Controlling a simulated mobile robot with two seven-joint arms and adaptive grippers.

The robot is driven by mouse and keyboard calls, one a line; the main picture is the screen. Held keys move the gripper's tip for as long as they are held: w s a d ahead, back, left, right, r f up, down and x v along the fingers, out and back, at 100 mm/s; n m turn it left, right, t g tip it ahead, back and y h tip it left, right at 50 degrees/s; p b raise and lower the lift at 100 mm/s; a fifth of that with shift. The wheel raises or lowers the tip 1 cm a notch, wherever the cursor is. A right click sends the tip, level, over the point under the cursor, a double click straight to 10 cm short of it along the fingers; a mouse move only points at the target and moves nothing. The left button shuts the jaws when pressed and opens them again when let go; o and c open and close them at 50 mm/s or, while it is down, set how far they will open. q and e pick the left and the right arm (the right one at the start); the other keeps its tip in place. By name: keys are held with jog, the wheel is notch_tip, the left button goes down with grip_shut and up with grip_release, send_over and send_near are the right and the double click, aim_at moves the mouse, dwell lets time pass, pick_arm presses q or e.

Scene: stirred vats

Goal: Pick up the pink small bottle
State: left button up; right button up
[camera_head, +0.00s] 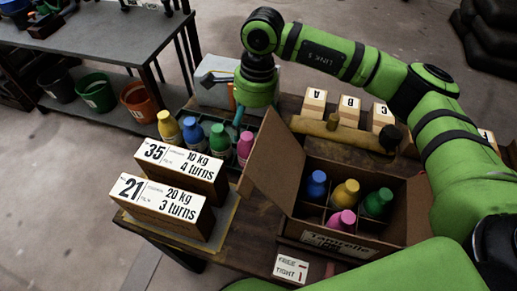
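One pink bottle (245,148) stands at the right end of a row with a yellow bottle (169,126), a blue bottle (193,133) and a green bottle (219,140). Its lower part is partly hidden. A second pink bottle (342,222) is in the open cardboard box, in the front part of the dividers. I cannot tell which pink bottle is the small one. My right arm comes in from the right and its wrist hangs above and behind the row. My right gripper (238,118) is mostly hidden below the wrist. My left gripper is out of view.
The cardboard box (271,178) also holds blue, yellow and green bottles; its raised left flap stands beside the row. Two labelled blocks (180,168) (162,204) stand in front. Lettered blocks (314,102) stand behind. A side table (95,45) with buckets is at upper left.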

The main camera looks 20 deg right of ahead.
aim_at(246, 144)
jog(key=shift+f+p, duration=0.35)
jog(key=shift+f, duration=0.45)
jog(key=f, duration=0.1)
jog(key=f+p, duration=0.1)
jog(key=f, duration=0.1)
jog(key=s+a+f, duration=0.1)
jog(key=shift+a+f+p, duration=0.1)
jog(key=shift+f+p, duration=0.1)
jog(key=shift+p, duration=0.2)
jog(key=shift+f, duration=0.5)
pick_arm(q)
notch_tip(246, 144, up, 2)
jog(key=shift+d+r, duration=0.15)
pick_arm(e)
jog(key=c, duration=1.4)
